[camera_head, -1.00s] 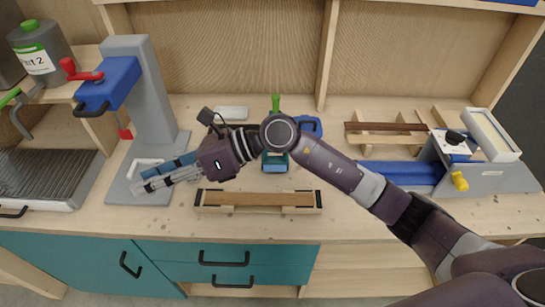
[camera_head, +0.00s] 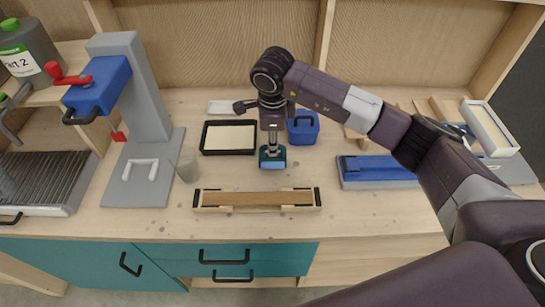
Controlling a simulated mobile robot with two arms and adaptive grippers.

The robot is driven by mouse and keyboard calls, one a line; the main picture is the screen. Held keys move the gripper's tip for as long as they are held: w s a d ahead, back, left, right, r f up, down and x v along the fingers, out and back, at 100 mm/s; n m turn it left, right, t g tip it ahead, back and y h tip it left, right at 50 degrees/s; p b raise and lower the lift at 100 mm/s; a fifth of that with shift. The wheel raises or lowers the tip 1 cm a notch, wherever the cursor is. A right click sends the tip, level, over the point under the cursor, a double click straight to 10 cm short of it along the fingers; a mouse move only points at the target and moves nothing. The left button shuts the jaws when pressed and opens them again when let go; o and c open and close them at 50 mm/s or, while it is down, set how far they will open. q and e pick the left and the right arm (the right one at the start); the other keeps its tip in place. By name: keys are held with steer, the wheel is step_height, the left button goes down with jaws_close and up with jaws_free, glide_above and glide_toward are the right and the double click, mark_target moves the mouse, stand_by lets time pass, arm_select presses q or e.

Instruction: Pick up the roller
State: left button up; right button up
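The roller (camera_head: 272,158) is a teal and light-blue piece on the workbench, in the middle of the head view. The green handle seen behind it earlier is now hidden behind my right gripper and wrist. My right gripper (camera_head: 271,143) points down at the roller, just behind its teal body. Its fingertips are at or very close to the roller, but their closure around the handle cannot be made out. My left gripper is not in view.
A black-rimmed tray (camera_head: 229,153) lies just left of the roller, and a blue container (camera_head: 303,130) stands just right. A wooden form (camera_head: 257,198) lies in front. A grey press (camera_head: 133,90) stands left, with a cup (camera_head: 188,165) beside it. A blue-topped fixture (camera_head: 375,168) is right.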

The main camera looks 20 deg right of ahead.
mark_target(279, 161)
steer(key=shift+w+f+p, duration=0.15)
steer(key=shift+f+p, duration=0.1)
steer(key=shift+f, duration=0.6)
steer(key=shift+w+f+p, duration=0.1)
steer(key=shift+f+p, duration=0.15)
steer(key=shift+f, duration=0.6)
jaws_close()
steer(key=shift+r, duration=0.1)
